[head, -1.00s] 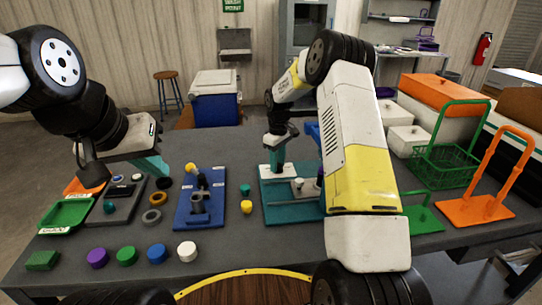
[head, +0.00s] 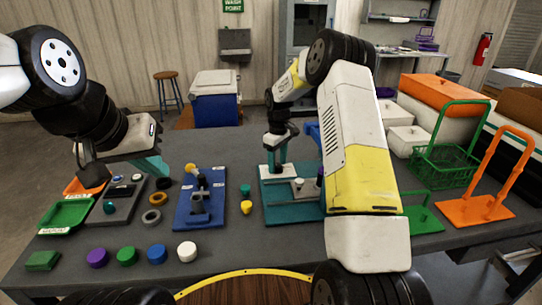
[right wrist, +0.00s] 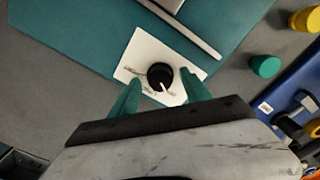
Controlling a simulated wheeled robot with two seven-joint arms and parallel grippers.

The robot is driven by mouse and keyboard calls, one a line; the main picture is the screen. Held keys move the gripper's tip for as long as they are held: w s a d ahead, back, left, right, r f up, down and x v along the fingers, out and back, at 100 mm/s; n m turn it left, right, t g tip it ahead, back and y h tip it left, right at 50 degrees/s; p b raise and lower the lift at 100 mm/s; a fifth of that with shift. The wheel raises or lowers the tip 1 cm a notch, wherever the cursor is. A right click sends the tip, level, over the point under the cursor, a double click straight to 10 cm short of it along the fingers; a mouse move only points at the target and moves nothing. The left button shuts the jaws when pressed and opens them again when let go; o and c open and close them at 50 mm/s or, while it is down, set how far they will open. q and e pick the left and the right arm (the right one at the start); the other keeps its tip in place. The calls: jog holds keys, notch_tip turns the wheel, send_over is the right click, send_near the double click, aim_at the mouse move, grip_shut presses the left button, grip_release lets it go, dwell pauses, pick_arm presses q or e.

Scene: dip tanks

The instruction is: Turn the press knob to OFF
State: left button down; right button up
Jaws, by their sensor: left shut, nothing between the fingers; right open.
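The press knob (right wrist: 160,75) is a black round knob with a white pointer line. It sits on a white label plate (right wrist: 143,52) at the edge of the teal press base (right wrist: 75,30). In the right wrist view the pointer aims toward the lower right; the small lettering is too blurred to read. My right gripper (right wrist: 160,82) is open, its teal fingers on either side of the knob; contact cannot be told. In the head view my right gripper (head: 277,160) stands over the plate and hides the knob. My left gripper (head: 158,167) is shut and empty, above the table's left part.
A blue fixture (head: 200,212) stands left of the press, with a teal cap (head: 245,190) and a yellow one (head: 246,208) between them. Several colored discs line the front edge. A green basket (head: 445,165) and an orange stand (head: 475,208) are at right.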

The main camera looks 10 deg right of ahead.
notch_tip(320, 180, up, 8)
jog(key=shift+f, duration=0.15)
dwell(0.4)
notch_tip(320, 180, up, 9)
jog(key=m+t, duration=0.1)
send_over(278, 165)
jog(key=s, duration=0.5)
jog(key=s+r+m+t, duration=0.2)
jog(key=s+r+m, duration=0.1)
jog(key=s+r, duration=0.6)
jog(key=s+m+t+y, duration=0.2)
jog(key=s+m+t, duration=0.1)
jog(key=s, duration=1.9)
jog(key=shift+s+r+m, duration=0.15)
jog(key=shift+s+m, duration=0.2)
jog(key=shift+m, duration=0.45)
